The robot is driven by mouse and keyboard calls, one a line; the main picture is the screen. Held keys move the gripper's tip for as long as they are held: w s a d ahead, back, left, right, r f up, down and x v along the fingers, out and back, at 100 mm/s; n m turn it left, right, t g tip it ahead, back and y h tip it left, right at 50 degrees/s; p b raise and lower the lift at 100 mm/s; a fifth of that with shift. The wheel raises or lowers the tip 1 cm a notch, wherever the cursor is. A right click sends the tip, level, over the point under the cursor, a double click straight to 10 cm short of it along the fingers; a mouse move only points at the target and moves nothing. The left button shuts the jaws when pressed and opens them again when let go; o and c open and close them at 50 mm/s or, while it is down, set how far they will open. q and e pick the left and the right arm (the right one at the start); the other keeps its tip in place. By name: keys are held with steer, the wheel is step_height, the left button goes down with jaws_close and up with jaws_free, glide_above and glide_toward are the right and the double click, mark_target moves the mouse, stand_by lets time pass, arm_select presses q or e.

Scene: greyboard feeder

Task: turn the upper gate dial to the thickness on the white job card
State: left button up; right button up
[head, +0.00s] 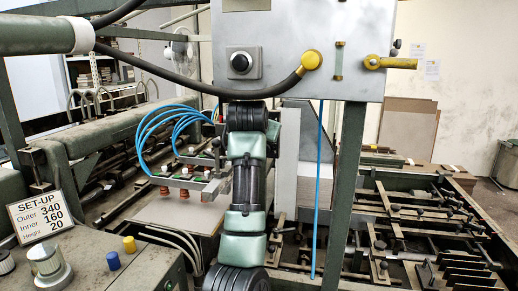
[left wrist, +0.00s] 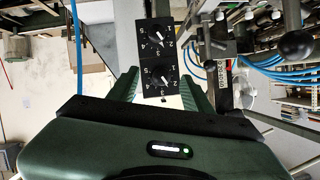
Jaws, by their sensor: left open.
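In the left wrist view a black panel (left wrist: 145,66) carries two dials, one above the other, with white numerals that appear upside down. The dial higher in this picture (left wrist: 158,37) and the lower one (left wrist: 160,76) each have a round black knob with a white pointer. My left gripper (left wrist: 159,73) is open, its green fingers on either side of the panel's lower part in that view. I cannot tell whether they touch it. In the head view my arm (head: 245,180) hides the fingertips and dials. I cannot identify the white job card; a white set-up card (head: 42,216) reads Outer 340, Inner 160, Height 20.
A grey control cabinet (head: 300,50) with a black knob (head: 240,62) and a yellow handle (head: 390,63) hangs above. Blue hoses and suction cups (head: 185,193) are left of my arm. A green machine frame (head: 343,190) stands right of it.

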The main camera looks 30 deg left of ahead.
arm_select(q)
steer(key=s, duration=0.2)
steer(key=s+d+b, duration=0.2)
steer(key=s, duration=0.1)
steer(key=shift+s, duration=0.3)
